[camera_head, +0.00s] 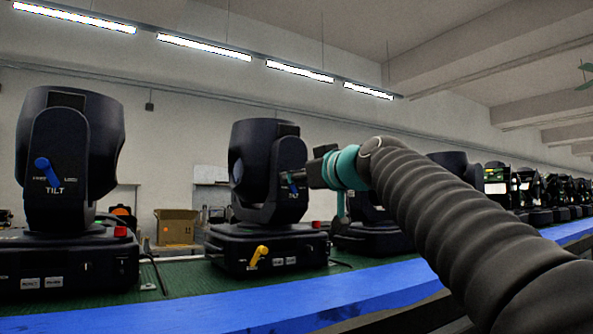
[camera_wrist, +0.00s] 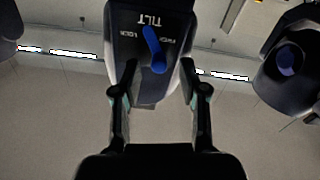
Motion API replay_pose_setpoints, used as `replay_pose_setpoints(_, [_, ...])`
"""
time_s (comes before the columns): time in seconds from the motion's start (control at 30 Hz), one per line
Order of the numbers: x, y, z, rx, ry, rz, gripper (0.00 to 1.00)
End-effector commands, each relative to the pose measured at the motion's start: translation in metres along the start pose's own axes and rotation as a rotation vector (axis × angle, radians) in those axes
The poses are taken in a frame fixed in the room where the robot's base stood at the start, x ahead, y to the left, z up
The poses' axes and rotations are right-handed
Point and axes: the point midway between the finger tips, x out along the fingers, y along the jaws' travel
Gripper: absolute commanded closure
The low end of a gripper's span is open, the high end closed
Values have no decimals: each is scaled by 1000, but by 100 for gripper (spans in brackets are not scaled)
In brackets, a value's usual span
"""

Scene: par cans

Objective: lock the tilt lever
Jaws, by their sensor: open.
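The tilt lever (camera_wrist: 153,47) is a blue handle on the dark arm of the middle moving-head lamp (camera_head: 255,170). The wrist view shows it upside down, under the TILT lettering. Its free end leans slightly to the right, away from the label on the left that seems to read LOCK. My gripper (camera_wrist: 159,68) is open, with one finger on each side of the lever's free end and gaps between. I cannot tell whether the fingers touch the lamp. In the head view my gripper (camera_head: 300,178) is at the lamp's side and hides most of the lever.
A similar lamp (camera_head: 72,150) with a blue tilt lever (camera_head: 47,174) stands at the left. The middle lamp's base carries a yellow lever (camera_head: 258,256). More lamps line the bench to the right behind my arm. A blue bench edge (camera_head: 250,309) runs along the front.

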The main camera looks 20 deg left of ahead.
Motion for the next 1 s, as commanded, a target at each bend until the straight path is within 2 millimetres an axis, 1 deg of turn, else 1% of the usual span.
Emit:
replay_pose_setpoints(0.03, [6,0,-2,0,0,0,57])
replay_pose_setpoints(0.1, [11,0,-1,0,0,0,57])
replay_pose_setpoints(0.2, [16,0,0,0,0,1,57])
replay_pose_setpoints(0.5, [17,0,0,-1,0,1,57])
replay_pose_setpoints(0.57, [17,0,0,-1,0,1,72])
replay_pose_setpoints(0.6, [17,0,0,-1,0,1,82])
replay_pose_setpoints(0.67, [17,0,0,-1,0,1,97])
replay_pose_setpoints(0.7, [17,0,0,-1,0,1,100])
replay_pose_setpoints(0.77, [17,0,0,0,0,1,100])
replay_pose_setpoints(0.8, [13,3,0,0,0,2,100])
replay_pose_setpoints(1.0, [16,1,0,14,-1,0,100])
